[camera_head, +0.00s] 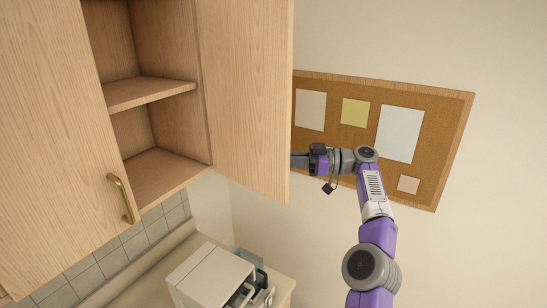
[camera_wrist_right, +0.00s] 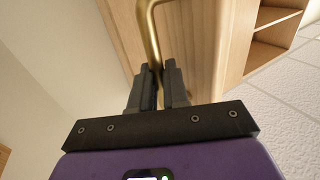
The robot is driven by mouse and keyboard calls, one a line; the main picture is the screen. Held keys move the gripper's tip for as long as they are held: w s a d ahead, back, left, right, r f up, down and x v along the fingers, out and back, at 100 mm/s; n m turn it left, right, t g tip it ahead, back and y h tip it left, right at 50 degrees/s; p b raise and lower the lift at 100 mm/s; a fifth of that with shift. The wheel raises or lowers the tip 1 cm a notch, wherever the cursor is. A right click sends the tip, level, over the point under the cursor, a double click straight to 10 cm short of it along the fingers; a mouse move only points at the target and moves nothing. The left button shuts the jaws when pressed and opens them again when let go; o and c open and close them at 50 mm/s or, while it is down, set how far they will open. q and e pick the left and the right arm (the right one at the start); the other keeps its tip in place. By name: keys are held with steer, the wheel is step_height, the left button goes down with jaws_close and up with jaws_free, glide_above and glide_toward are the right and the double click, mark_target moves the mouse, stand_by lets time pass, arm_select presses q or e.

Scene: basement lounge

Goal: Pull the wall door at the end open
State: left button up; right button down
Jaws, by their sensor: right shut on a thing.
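The end wall door (camera_head: 248,90) is a light wood cabinet door. It stands swung wide out from the cabinet (camera_head: 155,95), whose shelves are exposed and empty. Its outer face is turned away from the head camera, so its handle is hidden there. In the right wrist view the brass handle (camera_wrist_right: 149,25) runs down between the fingers of my right gripper (camera_wrist_right: 158,75), which is shut on it. In the head view my right arm reaches behind the door's free edge, and the fingertips are hidden. My left gripper is not in view.
A neighbouring closed door (camera_head: 55,130) with a brass handle (camera_head: 121,198) is at the left. A white appliance (camera_head: 212,275) stands on the counter (camera_head: 150,280) below. A corkboard (camera_head: 440,150) with papers hangs on the wall behind my right arm.

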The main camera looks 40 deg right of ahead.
steer(key=shift+w+a, duration=0.1)
steer(key=shift+w, duration=0.05)
steer(key=c, duration=1.3)
jaws_free()
steer(key=shift+w, duration=0.1)
steer(key=shift+o, duration=0.5)
steer(key=shift+a, duration=0.1)
steer(key=shift+w+f, duration=0.1)
steer(key=shift+w, duration=0.1)
steer(key=shift+s, duration=0.1)
